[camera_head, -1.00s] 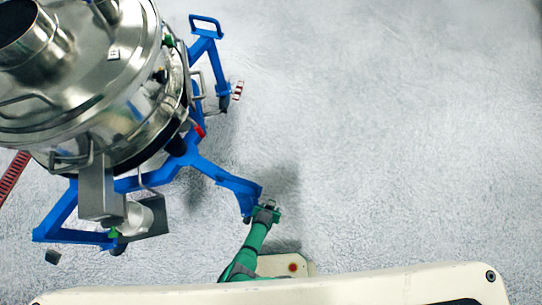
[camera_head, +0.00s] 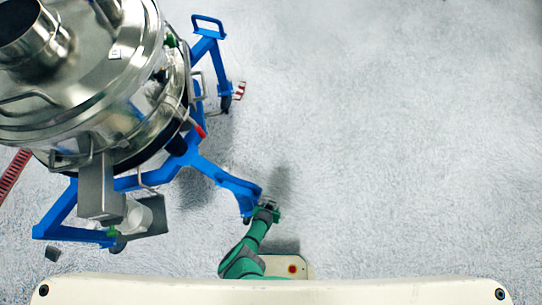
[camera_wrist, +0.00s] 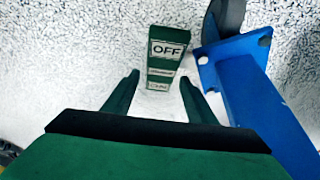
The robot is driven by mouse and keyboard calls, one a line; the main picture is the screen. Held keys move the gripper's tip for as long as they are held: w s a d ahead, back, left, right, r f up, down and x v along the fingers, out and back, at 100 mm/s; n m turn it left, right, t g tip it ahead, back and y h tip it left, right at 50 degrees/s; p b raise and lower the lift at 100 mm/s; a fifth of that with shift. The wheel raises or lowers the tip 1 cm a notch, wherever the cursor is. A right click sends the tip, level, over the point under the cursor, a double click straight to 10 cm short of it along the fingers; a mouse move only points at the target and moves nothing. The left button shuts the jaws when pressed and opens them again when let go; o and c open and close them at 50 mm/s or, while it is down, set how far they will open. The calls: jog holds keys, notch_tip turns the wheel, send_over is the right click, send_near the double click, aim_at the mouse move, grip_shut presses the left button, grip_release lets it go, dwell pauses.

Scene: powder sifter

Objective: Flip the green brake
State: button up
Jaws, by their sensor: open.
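The green brake (camera_wrist: 167,55) is a flat green pedal with a white "OFF" label, and it shows upright in the wrist view, just beyond my fingertips. My gripper (camera_wrist: 160,82) is open, with one green finger to the left and one to the right of the line to the brake. The fingers look empty and no clear contact with the brake shows. In the head view my gripper (camera_head: 268,208) is at the end of a blue frame leg (camera_head: 235,186), and I cannot clearly tell the brake from the gripper there.
The blue leg also rises close on the right in the wrist view (camera_wrist: 255,100), beside a dark caster wheel (camera_wrist: 226,15). The steel sifter (camera_head: 100,110) stands on the blue frame at upper left. The pale floor (camera_head: 400,150) to the right is clear.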

dwell(0.3)
jog(key=c, duration=1.1)
jog(key=shift+s+a+t, duration=0.1)
jog(key=shift+t, duration=0.4)
jog(key=shift+a+r+t+h, duration=0.15)
jog(key=shift+t+h, duration=0.15)
jog(key=shift+t, duration=0.4)
jog(key=shift+s+r+t, duration=0.1)
jog(key=shift+s+t, duration=0.1)
jog(key=shift+t, duration=0.1)
